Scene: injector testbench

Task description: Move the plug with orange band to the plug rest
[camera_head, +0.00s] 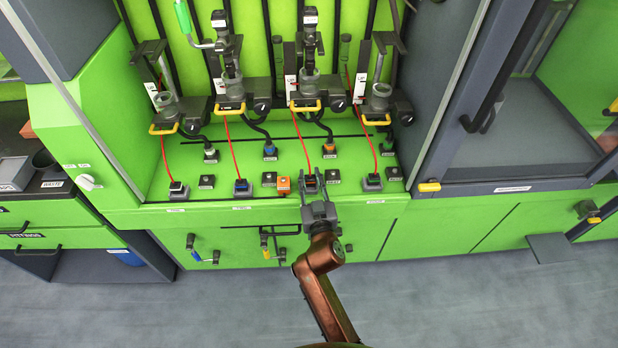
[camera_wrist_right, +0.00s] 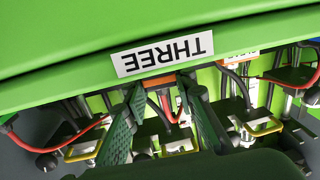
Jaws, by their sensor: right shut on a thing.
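A red-cabled plug (camera_head: 310,178) stands at the third station from the left, at the bench's front edge. My right gripper (camera_head: 315,192) reaches it from the front and is shut on it. In the right wrist view, an orange strip (camera_wrist_right: 161,82) and a red cable (camera_wrist_right: 166,105) show between the fingers, under an upside-down THREE label (camera_wrist_right: 163,57). The fingers hide most of the plug, and whether it is seated or lifted cannot be told. A small dark square block (camera_head: 333,176), possibly the plug rest, is just right of it. My left gripper is not in view.
An orange block (camera_head: 283,185) stands close left of the gripper. Other red-cabled plugs (camera_head: 240,186) (camera_head: 372,182) sit on either side. A black-cabled connector with orange (camera_head: 328,149) is behind. Clamps with yellow handles (camera_head: 306,105) rise at the back; a grey frame stands right.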

